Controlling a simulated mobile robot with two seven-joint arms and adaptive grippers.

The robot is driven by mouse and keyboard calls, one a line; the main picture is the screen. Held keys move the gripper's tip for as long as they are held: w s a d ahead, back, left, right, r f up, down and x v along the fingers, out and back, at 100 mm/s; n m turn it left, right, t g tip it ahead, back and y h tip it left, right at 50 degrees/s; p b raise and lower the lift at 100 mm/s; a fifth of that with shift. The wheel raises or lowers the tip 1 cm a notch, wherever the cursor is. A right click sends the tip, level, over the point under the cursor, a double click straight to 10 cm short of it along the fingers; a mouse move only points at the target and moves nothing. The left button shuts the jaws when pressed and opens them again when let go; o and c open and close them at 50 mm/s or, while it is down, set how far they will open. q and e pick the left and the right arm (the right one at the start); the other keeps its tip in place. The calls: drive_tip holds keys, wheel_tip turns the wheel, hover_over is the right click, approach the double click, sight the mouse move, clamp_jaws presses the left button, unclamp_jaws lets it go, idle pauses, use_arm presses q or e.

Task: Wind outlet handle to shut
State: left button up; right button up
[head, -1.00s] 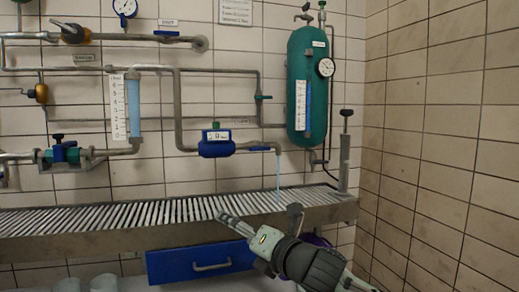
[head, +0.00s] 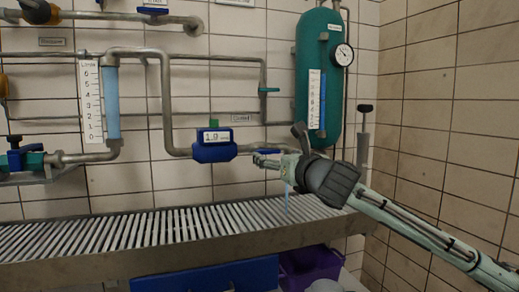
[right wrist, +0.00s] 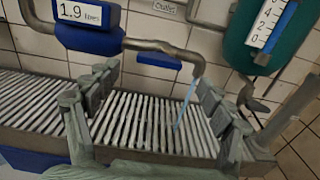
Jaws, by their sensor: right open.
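The outlet handle (right wrist: 158,61) is a flat blue lever under the end of the outlet pipe (right wrist: 165,47), lying roughly along it. In the head view only a bit of blue shows behind my fingers. A thin stream of water (right wrist: 184,105) runs from the pipe end down to the grate; it also shows in the head view (head: 286,200). My right gripper (head: 279,150) is open and empty at the pipe end. In the right wrist view its fingers (right wrist: 152,88) stand wide apart, with the handle ahead between them, apparently untouched. My left gripper is not in view.
A blue meter (head: 213,148) sits on the pipe left of the handle and reads 1.9 in the wrist view. A slatted grate (head: 150,230) lies below. A green tank (head: 318,75) with a gauge (head: 342,54) hangs behind on the tiled wall.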

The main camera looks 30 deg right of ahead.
sight(269, 151)
drive_tip(key=shift+w+d+r, duration=0.1)
drive_tip(key=shift+w, duration=0.2)
drive_tip(key=x, duration=0.5)
drive_tip(key=shift+w, duration=0.25)
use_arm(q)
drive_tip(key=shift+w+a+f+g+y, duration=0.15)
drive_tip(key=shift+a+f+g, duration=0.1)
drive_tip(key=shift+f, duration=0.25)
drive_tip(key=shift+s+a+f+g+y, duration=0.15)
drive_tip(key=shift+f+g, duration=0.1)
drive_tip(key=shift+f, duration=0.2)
use_arm(e)
drive_tip(key=shift+w+d, duration=0.15)
drive_tip(key=shift+w, duration=0.55)
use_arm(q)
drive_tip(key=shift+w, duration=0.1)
